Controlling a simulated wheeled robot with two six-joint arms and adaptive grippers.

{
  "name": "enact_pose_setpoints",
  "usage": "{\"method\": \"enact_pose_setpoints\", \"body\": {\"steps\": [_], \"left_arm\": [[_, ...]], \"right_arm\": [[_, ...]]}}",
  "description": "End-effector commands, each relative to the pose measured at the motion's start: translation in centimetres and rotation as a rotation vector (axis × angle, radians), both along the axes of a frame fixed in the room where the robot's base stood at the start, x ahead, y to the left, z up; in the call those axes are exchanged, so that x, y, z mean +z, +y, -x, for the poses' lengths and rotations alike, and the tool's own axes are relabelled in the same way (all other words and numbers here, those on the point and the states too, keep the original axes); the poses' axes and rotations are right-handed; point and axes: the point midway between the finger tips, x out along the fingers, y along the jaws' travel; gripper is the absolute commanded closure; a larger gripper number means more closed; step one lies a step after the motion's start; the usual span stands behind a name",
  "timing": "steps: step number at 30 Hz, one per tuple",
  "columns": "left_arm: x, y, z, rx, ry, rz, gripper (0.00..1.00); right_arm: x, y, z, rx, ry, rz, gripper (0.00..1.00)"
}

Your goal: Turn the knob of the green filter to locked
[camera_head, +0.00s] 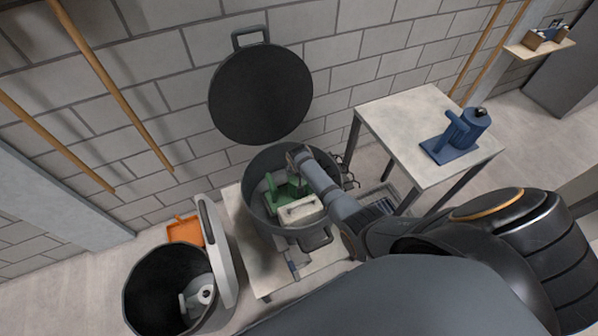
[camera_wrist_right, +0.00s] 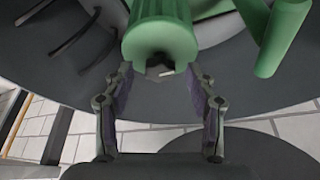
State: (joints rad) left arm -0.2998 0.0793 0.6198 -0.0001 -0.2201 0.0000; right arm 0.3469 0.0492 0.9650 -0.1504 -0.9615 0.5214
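The green filter (camera_head: 287,191) sits inside a round dark grey drum (camera_head: 253,215) with its lid up. In the right wrist view, a round green end like a knob (camera_wrist_right: 161,45), with a small white mark, shows at the top, beside a green bar (camera_wrist_right: 282,38). My right gripper (camera_wrist_right: 160,75) is open, with its two fingertips on either side of the lower part of this round end. I cannot tell whether they touch it. In the head view my right arm reaches into the drum and hides part of the filter. My left gripper is not in view.
The raised round lid (camera_head: 261,94) stands against the block wall behind the drum. A pale block (camera_head: 299,211) lies by the filter. A table (camera_head: 396,112) with a blue device (camera_head: 457,135) stands right. A black bin (camera_head: 147,277) and orange dustpan (camera_head: 184,230) are left.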

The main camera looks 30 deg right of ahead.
Motion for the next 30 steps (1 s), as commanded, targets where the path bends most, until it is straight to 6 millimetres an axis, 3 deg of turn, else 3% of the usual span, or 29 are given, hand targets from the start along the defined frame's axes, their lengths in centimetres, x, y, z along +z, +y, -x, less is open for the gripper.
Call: {"method": "enact_pose_setpoints", "body": {"steps": [11, 24, 30], "left_arm": [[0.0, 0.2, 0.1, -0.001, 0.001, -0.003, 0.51], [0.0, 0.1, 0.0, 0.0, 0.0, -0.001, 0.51], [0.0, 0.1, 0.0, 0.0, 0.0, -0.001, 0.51]], "right_arm": [[0.6, 0.1, 0.3, 0.0, 0.001, 0.0, 0.42], [8.6, 1.6, 3.2, 0.0, -0.002, 0.0, 0.42], [10.8, 2.0, 4.0, 0.0, 0.0, 0.0, 0.42]]}}
